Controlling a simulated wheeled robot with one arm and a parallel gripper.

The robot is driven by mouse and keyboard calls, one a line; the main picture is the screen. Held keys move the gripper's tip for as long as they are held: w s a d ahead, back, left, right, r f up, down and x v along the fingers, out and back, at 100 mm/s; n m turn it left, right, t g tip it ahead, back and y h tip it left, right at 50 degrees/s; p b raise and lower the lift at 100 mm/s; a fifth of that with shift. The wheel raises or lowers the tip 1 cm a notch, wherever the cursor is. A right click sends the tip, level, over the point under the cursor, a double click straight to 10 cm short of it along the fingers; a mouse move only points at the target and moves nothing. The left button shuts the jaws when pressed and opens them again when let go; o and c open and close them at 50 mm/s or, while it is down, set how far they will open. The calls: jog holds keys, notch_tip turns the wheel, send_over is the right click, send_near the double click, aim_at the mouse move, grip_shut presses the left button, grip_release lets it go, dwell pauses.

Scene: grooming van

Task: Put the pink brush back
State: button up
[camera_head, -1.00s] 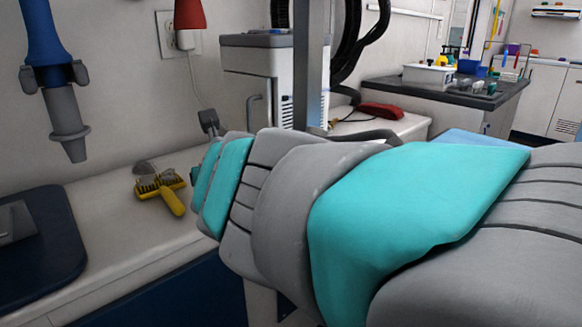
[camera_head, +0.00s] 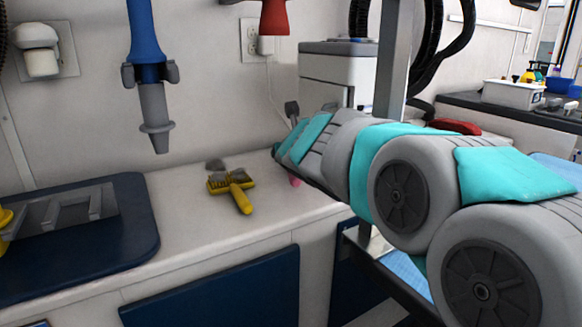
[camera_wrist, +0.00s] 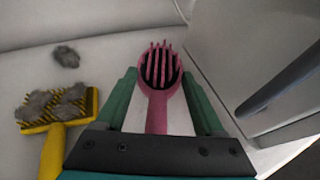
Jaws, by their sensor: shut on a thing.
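The pink brush (camera_wrist: 157,85) is between the two green fingers of my gripper (camera_wrist: 159,78) in the wrist view, its bristled head pointing away from the palm. My gripper is shut on it. In the head view only a small pink bit of the brush (camera_head: 295,181) shows below my arm; the rest is hidden behind the arm. The brush is over or at the right part of the white counter (camera_head: 185,225); I cannot tell whether it touches the top.
A yellow brush (camera_head: 240,197) with grey fur lies left of my gripper, beside a fur clump (camera_head: 215,164). A blue dryer nozzle (camera_head: 147,45) hangs above. A white cabinet (camera_head: 325,75) stands behind.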

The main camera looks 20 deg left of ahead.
jog(key=shift+w+a, duration=0.1)
jog(key=shift+w, duration=0.2)
notch_tip(320, 180, down, 4)
jog(key=shift+r+b, duration=0.1)
jog(key=shift+b, duration=0.9)
jog(key=shift+r, duration=0.15)
jog(key=o, duration=1.4)
